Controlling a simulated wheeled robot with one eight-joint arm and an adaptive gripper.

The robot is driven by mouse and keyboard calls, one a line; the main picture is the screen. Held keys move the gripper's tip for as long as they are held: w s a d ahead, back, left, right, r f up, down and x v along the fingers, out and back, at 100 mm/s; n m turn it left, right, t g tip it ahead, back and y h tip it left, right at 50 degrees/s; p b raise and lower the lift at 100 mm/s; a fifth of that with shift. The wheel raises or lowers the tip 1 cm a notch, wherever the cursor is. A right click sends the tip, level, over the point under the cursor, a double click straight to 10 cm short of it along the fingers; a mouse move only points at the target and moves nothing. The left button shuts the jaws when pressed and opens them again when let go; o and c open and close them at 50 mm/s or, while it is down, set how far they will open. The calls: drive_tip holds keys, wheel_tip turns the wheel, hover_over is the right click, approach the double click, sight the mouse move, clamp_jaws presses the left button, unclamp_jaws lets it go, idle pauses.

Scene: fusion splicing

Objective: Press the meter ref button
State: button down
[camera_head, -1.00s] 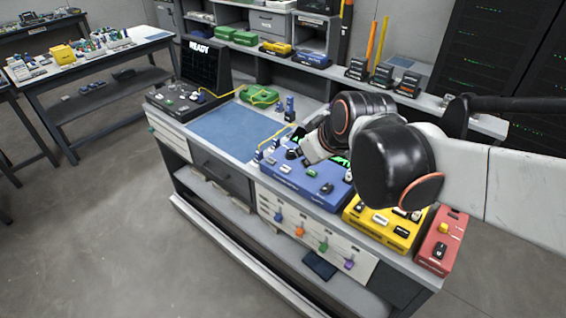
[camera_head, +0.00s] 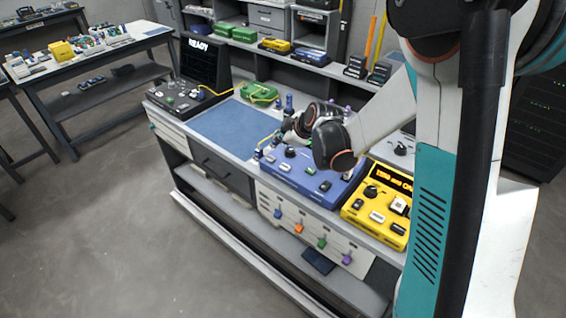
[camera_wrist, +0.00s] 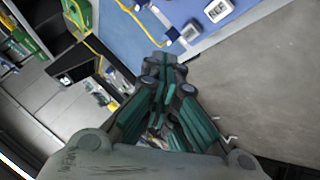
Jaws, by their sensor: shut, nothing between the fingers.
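The button marked REF (camera_wrist: 217,9) has a pale cap and sits on a blue panel (camera_wrist: 235,28) at the top of the wrist view. In the head view the blue device (camera_head: 288,180) is at the bench front with several buttons; their labels are too small to read. My gripper (camera_wrist: 165,70) is shut and empty, with its tips below and left of the REF button in the wrist view, apart from it in the picture. In the head view my gripper (camera_head: 287,127) is over the back left of the blue device, partly hidden by my wrist.
A yellow device (camera_head: 375,217) with a lit orange display stands right of the blue one. A blue mat (camera_head: 235,128) lies clear at left. My arm hides the bench's right end.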

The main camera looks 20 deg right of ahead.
sight(283, 168)
drive_tip(key=shift+f, duration=0.1)
idle(0.3)
wheel_tip(283, 168, down, 9)
drive_tip(key=b, duration=0.6)
drive_tip(key=shift+b, duration=0.3)
idle(1.0)
drive_tip(key=shift+f+b, duration=0.25)
drive_tip(key=shift+b, duration=0.1)
drive_tip(key=shift+f+b, duration=0.4)
drive_tip(key=shift+f, duration=0.05)
idle(0.7)
drive_tip(key=shift+r, duration=0.1)
drive_tip(key=shift+r+p, duration=0.55)
drive_tip(key=shift+r, duration=0.25)
drive_tip(key=shift+r, duration=0.1)
drive_tip(key=shift+r+p, duration=1.7)
drive_tip(key=shift+r, duration=0.75)
